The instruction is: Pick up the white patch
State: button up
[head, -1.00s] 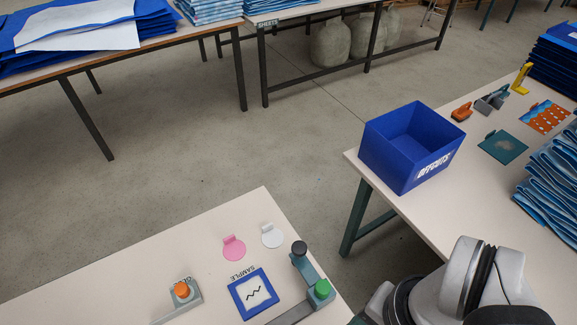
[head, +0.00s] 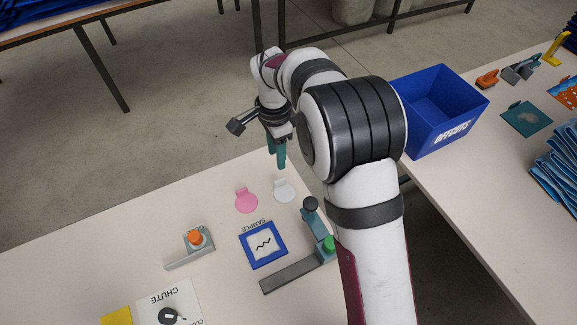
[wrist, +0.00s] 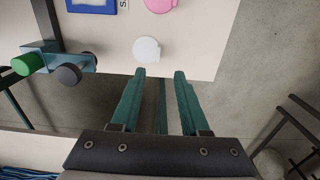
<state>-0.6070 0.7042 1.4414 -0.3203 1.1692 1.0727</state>
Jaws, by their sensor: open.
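The white patch (head: 284,190) is a small round disc with a tab, lying flat on the near table close to its far edge. It also shows in the wrist view (wrist: 147,50), just beyond my fingertips. My gripper (head: 278,155) is above the table's far edge, its teal fingers pointing down and a little beyond the patch. In the wrist view my gripper (wrist: 160,73) is open and empty, with a gap between the two fingers. The fingers appear apart from the patch.
A pink patch (head: 246,200) lies left of the white one. A blue-framed sample (head: 263,244) and a clamp with a green knob (head: 328,244) are nearer. A clamp with an orange knob (head: 194,240) stands left. A blue offcuts bin (head: 436,110) stands on the right table.

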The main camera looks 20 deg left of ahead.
aim_at(280, 180)
jog(key=f, duration=1.1)
jog(key=shift+d, duration=0.25)
grip_shut()
dwell(0.7)
